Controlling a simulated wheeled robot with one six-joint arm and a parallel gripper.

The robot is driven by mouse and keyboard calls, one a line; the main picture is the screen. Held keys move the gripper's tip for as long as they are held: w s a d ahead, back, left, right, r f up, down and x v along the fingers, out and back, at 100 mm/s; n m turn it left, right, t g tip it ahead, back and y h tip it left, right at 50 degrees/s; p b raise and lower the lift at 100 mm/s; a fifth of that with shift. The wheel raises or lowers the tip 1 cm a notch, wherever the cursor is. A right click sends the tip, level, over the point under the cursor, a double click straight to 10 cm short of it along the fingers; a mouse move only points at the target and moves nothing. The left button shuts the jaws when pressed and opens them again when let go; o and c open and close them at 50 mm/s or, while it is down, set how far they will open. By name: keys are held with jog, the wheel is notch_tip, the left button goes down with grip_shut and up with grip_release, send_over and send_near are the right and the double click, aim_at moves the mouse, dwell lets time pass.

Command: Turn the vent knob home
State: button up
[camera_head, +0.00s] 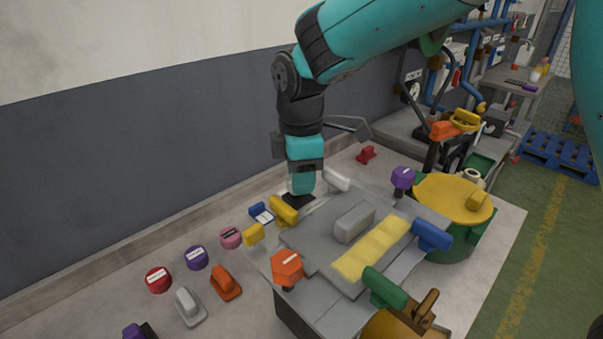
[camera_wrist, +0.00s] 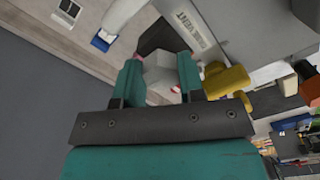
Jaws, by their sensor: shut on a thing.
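The vent knob (camera_wrist: 160,72) is a pale grey block in the wrist view, between the two teal fingers of my gripper (camera_wrist: 160,64). My gripper is shut on it, with a finger against each side. A label plate (camera_wrist: 193,30) ending in "VENT" lies just beyond it, next to a black patch (camera_wrist: 160,38). In the head view my gripper (camera_head: 302,188) points down at the back left of the grey machine top, and the knob is mostly hidden there. I cannot tell the knob's exact angle.
A yellow handle (camera_head: 283,210) stands close beside my gripper, and a white handle (camera_head: 336,179) is just to its right. The grey housing (camera_head: 352,224), an orange knob (camera_head: 287,268) and a yellow turntable (camera_head: 452,198) stand nearby. Several loose knobs lie on the bench at left.

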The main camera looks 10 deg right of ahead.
jog(key=m+p, duration=0.1)
jog(key=m, duration=0.3)
jog(key=shift+s+r, duration=0.1)
jog(key=m+p, duration=0.1)
jog(key=m, duration=0.3)
jog(key=shift+s+a+m, duration=0.1)
jog(key=shift+m, duration=0.2)
jog(key=m+p, duration=0.1)
jog(key=m, duration=0.3)
jog(key=shift+a+m, duration=0.1)
jog(key=shift+m, duration=0.2)
jog(key=shift+a+m, duration=0.1)
jog(key=shift+m, duration=1.9)
jog(key=shift+p, duration=0.3)
jog(key=o, duration=0.9)
jog(key=shift+s, duration=0.1)
jog(key=shift+o, duration=0.2)
notch_tip(320, 180, up, 17)
jog(key=b, duration=0.2)
jog(key=shift+r, duration=0.2)
